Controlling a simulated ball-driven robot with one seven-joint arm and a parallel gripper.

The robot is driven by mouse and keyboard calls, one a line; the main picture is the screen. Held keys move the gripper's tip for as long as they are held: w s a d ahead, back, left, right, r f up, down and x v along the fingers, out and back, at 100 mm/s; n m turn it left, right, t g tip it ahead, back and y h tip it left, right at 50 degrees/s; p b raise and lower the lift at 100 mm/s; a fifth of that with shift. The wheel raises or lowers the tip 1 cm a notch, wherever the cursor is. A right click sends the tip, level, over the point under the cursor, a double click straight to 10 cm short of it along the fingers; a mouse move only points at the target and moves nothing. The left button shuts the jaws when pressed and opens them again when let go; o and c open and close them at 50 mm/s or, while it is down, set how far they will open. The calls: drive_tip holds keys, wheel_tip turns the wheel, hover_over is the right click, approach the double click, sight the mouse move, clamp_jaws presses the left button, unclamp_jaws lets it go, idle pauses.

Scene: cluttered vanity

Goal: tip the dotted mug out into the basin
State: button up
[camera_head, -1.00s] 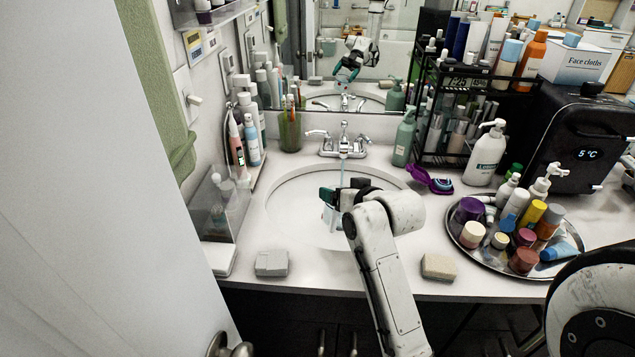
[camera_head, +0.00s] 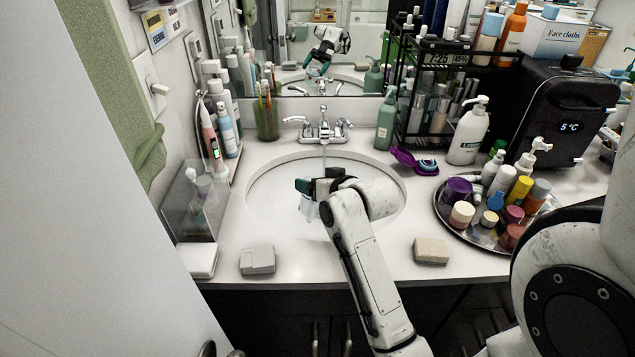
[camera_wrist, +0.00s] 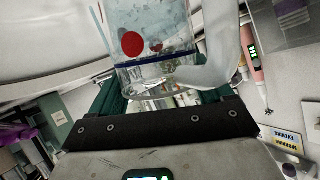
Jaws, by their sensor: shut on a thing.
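The dotted mug (camera_wrist: 155,50) is clear, with red dots and a dark blue band. It fills the top middle of the wrist view, with a pale handle-like shape on its right. My gripper (camera_head: 309,186) is shut on it, with green fingers on either side. In the head view the mug (camera_head: 308,208) shows small and pale blue below the fingers, over the basin (camera_head: 262,185), and looks somewhat tilted. I cannot tell clearly what it holds. My wrist hides part of the basin.
A thin stream runs from the tap (camera_head: 323,130) behind my gripper. Two sponge-like blocks lie at the front edge, a grey one (camera_head: 257,261) and a beige one (camera_head: 431,251). A round tray (camera_head: 455,228) of bottles stands right. A clear box (camera_head: 196,205) stands left.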

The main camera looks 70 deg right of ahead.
drive_tip(key=shift+r+m+p, duration=0.2)
drive_tip(key=shift+m+p, duration=0.1)
drive_tip(key=shift+p, duration=0.6)
drive_tip(key=shift+f+y, duration=0.15)
drive_tip(key=shift+y, duration=0.15)
drive_tip(key=shift+d+m+y+p, duration=0.1)
drive_tip(key=shift+m+y+p, duration=0.2)
drive_tip(key=shift+p, duration=0.65)
drive_tip(key=shift+d+m+y+p, duration=0.1)
drive_tip(key=shift+m+y+p, duration=0.25)
drive_tip(key=shift+p, duration=0.4)
drive_tip(key=shift+s+d+m+y+p, duration=0.1)
drive_tip(key=shift+m+y+p, duration=0.3)
drive_tip(key=shift+p, duration=0.45)
drive_tip(key=shift+d+f+m+t+y+p, duration=0.15)
drive_tip(key=shift+f+m+t+y+p, duration=0.2)
drive_tip(key=shift+y+p, duration=0.25)
idle(0.7)
drive_tip(key=shift+r+p, duration=0.1)
drive_tip(key=shift+p, duration=0.25)
